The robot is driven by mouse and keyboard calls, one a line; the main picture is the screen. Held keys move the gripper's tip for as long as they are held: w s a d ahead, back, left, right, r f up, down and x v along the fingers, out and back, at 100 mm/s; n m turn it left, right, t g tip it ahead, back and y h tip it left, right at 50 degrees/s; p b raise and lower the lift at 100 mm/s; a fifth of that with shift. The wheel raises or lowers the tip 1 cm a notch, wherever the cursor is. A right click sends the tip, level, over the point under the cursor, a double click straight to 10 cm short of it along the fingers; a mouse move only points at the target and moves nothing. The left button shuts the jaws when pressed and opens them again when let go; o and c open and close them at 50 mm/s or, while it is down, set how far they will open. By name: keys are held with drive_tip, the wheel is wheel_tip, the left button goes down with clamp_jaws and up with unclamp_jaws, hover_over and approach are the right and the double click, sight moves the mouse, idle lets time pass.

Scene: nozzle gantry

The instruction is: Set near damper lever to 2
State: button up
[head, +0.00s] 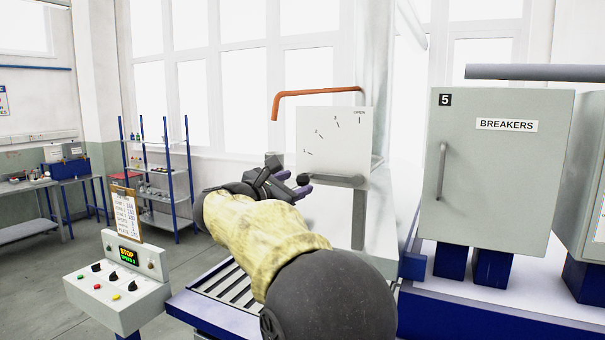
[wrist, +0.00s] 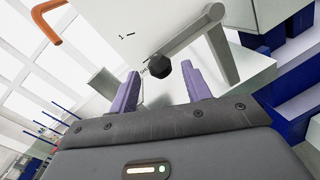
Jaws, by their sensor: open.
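The damper lever (head: 338,181) is a grey bar on a white dial plate (head: 338,135), with a black ball knob (head: 302,179) at its left end. It lies about level, below the lowest visible dial mark. The plate has several marks rising to OPEN at upper right; the small numerals are hard to read. My gripper (head: 297,186) is at the knob end. In the wrist view, the purple fingers of my gripper (wrist: 161,82) are spread apart. The black knob (wrist: 158,66) shows between and just beyond them, with the lever (wrist: 193,36) running up right. Contact cannot be told.
An orange bent pipe (head: 320,93) is above the plate. A breaker cabinet (head: 495,170) stands at right on a blue-edged platform. A control box (head: 118,285) with a clipboard is lower left. A roller bed (head: 225,288) lies below my arm. Blue shelving (head: 160,170) stands behind.

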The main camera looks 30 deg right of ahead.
sight(299, 182)
drive_tip(key=p+x, duration=0.1)
drive_tip(key=x, duration=0.3)
clamp_jaws()
